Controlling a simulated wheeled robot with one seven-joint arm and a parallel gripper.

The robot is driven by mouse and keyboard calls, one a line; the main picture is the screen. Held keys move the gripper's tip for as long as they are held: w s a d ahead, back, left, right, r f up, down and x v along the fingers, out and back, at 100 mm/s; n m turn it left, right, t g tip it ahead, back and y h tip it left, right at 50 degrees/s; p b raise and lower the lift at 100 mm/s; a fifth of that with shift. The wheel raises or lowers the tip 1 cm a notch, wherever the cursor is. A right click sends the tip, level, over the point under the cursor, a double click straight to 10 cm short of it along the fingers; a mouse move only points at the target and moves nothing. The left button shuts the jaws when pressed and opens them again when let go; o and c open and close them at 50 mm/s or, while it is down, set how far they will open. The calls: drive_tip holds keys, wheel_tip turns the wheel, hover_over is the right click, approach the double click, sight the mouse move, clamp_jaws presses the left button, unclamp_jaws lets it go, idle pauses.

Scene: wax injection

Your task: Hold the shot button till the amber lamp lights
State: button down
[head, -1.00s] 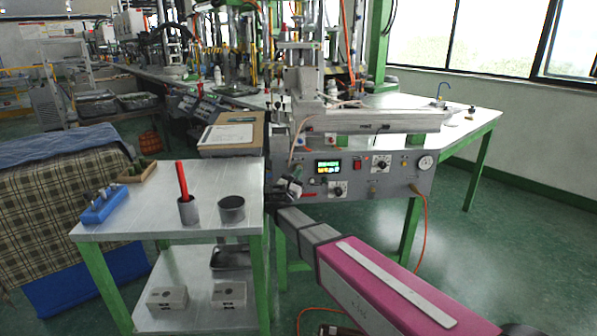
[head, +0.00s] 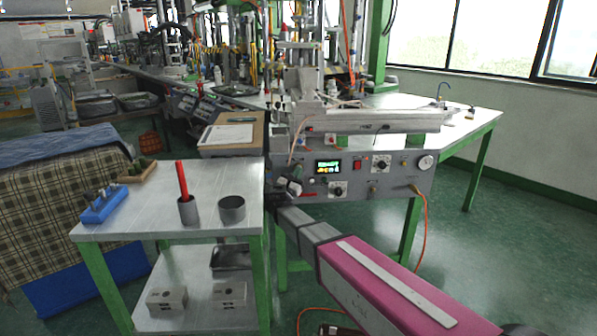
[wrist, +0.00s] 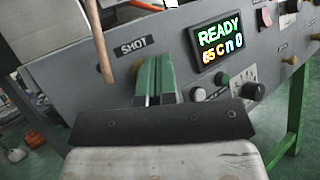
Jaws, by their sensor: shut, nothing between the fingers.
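The grey control panel (head: 385,178) of the wax injector carries a lit display (head: 328,166); in the wrist view the display (wrist: 219,38) reads READY, 65 C, n 0. My gripper (wrist: 155,66) is shut and empty, its green fingertips at the panel just right of and below the SHOT label (wrist: 131,47). The shot button is not clearly seen; the fingers cover the panel there, and I cannot tell contact. I make out no lit amber lamp. In the head view my gripper (head: 294,184) is at the panel's left end.
A copper-coloured rod (wrist: 103,45) hangs close left of my fingers. A side table (head: 150,215) with a cup (head: 231,208) stands left of my arm.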

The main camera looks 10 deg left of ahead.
drive_tip(key=shift+w+a, duration=0.15)
drive_tip(key=shift+w, duration=0.25)
idle(2.1)
drive_tip(key=shift+s, duration=0.1)
idle(0.8)
drive_tip(key=shift+s+d, duration=0.3)
drive_tip(key=shift+s, duration=0.5)
drive_tip(key=s, duration=0.1)
drive_tip(key=s+d, duration=0.1)
drive_tip(key=s, duration=0.2)
drive_tip(key=shift+s+d, duration=0.25)
drive_tip(key=shift+s, duration=0.15)
drive_tip(key=shift+d, duration=0.1)
